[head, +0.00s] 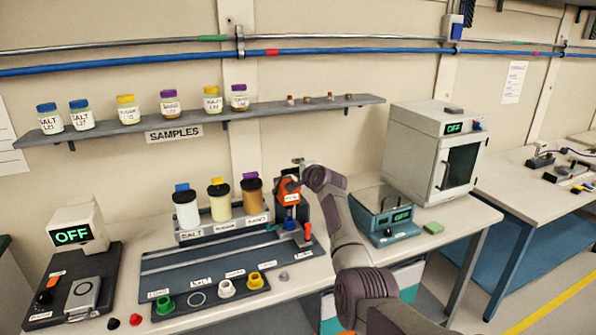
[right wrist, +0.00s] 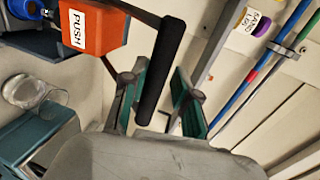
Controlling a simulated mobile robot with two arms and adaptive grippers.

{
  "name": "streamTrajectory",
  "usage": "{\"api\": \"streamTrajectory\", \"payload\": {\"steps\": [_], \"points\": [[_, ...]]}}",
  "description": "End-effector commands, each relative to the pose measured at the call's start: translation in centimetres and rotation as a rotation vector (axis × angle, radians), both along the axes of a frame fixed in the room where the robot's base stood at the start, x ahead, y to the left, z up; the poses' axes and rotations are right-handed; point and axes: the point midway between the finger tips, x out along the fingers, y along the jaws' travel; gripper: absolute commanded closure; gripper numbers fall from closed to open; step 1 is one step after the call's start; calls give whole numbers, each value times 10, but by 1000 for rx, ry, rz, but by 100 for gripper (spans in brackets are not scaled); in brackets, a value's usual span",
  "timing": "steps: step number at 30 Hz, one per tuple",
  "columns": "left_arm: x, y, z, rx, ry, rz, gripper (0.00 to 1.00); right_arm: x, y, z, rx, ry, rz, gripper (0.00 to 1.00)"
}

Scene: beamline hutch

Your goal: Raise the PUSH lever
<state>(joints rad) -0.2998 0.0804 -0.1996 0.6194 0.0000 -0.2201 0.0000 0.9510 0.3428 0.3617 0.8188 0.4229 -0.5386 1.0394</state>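The PUSH lever unit is an orange block (head: 289,192) with a white label, standing at the back right of the dark sample station. In the right wrist view the orange block (right wrist: 97,27) is at upper left, and a black bar handle (right wrist: 165,55) runs down from beside it. My right gripper (head: 297,173) is at the top of the block in the head view. In the right wrist view its green-padded fingers (right wrist: 160,85) are apart, one on each side of the handle. I cannot tell whether either finger touches it. My left gripper is not in view.
White, cream and brown canisters (head: 219,202) stand left of the lever. A teal device (head: 385,214) and a white oven (head: 437,150) stand to the right. A shelf (head: 205,118) with jars runs along the wall above. A glass vessel (right wrist: 35,90) shows in the wrist view.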

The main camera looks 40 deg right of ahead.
Motion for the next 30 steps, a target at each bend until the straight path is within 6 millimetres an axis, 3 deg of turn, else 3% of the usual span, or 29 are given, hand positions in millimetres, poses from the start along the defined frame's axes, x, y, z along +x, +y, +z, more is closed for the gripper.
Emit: {"api": "streamTrajectory", "payload": {"steps": [17,30], "points": [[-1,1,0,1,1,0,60,-9,3,-1,0,5,3,56],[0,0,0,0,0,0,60,-69,17,14,-1,3,0,56]]}}
